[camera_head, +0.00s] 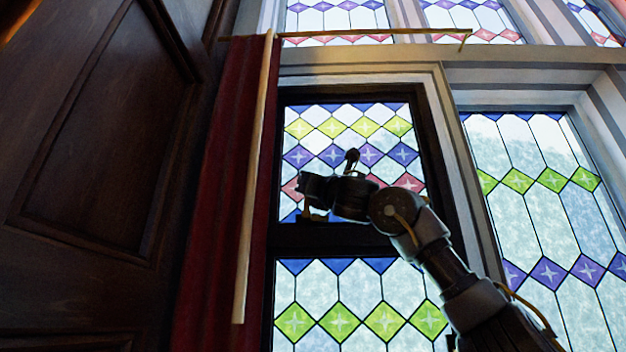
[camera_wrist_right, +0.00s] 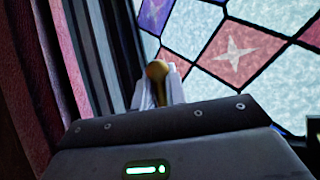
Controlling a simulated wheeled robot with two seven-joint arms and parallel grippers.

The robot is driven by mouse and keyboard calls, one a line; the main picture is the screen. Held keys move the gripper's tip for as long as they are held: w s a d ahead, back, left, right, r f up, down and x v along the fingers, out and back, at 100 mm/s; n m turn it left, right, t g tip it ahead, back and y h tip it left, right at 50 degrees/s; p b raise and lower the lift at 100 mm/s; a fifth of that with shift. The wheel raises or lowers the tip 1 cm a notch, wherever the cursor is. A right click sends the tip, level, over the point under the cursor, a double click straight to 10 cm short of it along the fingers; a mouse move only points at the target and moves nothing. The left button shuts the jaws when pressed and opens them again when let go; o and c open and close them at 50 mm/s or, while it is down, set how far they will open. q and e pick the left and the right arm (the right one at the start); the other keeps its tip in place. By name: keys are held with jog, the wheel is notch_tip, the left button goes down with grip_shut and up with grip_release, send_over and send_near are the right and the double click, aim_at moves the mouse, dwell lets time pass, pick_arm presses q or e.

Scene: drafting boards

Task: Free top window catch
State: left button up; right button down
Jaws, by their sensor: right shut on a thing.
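The window (camera_head: 340,150) has a dark frame and leaded coloured panes, and it fills the middle of the head view. My right gripper (camera_head: 311,212) comes in from the lower right and is at the lower left part of the upper sash. In the right wrist view, my right gripper (camera_wrist_right: 158,86) has its pale fingers shut on a rounded brass catch (camera_wrist_right: 157,70) beside the dark frame. The fingers and the gripper body hide most of the catch. I cannot tell how far it is turned. My left gripper is not in view.
A dark red curtain (camera_head: 210,180) hangs left of the window, with a pale pole (camera_head: 254,180) slanting down in front of it. A dark panelled wooden surface (camera_head: 100,140) fills the far left. More leaded windows (camera_head: 545,200) stand to the right.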

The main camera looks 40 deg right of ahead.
jog(key=shift+a+r, duration=0.1)
dwell(0.4)
jog(key=c, duration=1.4)
grip_release()
jog(key=shift+a, duration=0.1)
jog(key=shift+c, duration=0.2)
jog(key=shift+s+f+b, duration=0.3)
jog(key=shift+f+b, duration=0.15)
jog(key=b+v, duration=0.6)
jog(key=v, duration=0.4)
jog(key=shift+r, duration=0.25)
jog(key=shift+s+b, duration=0.2)
jog(key=shift+b, duration=0.1)
